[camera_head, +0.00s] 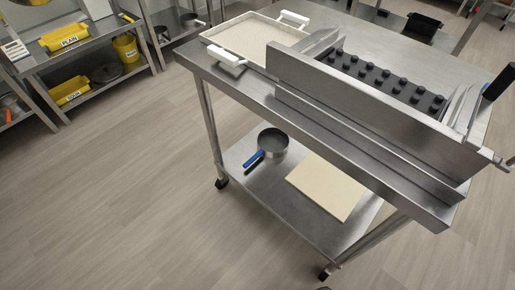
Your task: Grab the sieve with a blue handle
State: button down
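The sieve with a blue handle (272,145) sits on the lower shelf of the wheeled steel cart. Its round dark grey bowl lies towards the back of the shelf. Its blue handle (253,160) points to the lower left, close to the shelf's left edge. The upper table top and the depositor stand above it, but the sieve itself shows clearly. My gripper is not in view.
The cart's lower shelf (290,215) also holds a flat cream board (326,186) right of the sieve. The steel depositor (360,95) and a white tray (225,37) stand on top. Shelves with yellow bins (70,90) stand at left. The floor (110,200) left of the cart is clear.

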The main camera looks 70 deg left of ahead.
aim_at(272, 143)
jog(key=u, duration=4.85)
jog(key=i, duration=0.75)
jog(key=z, duration=2.2)
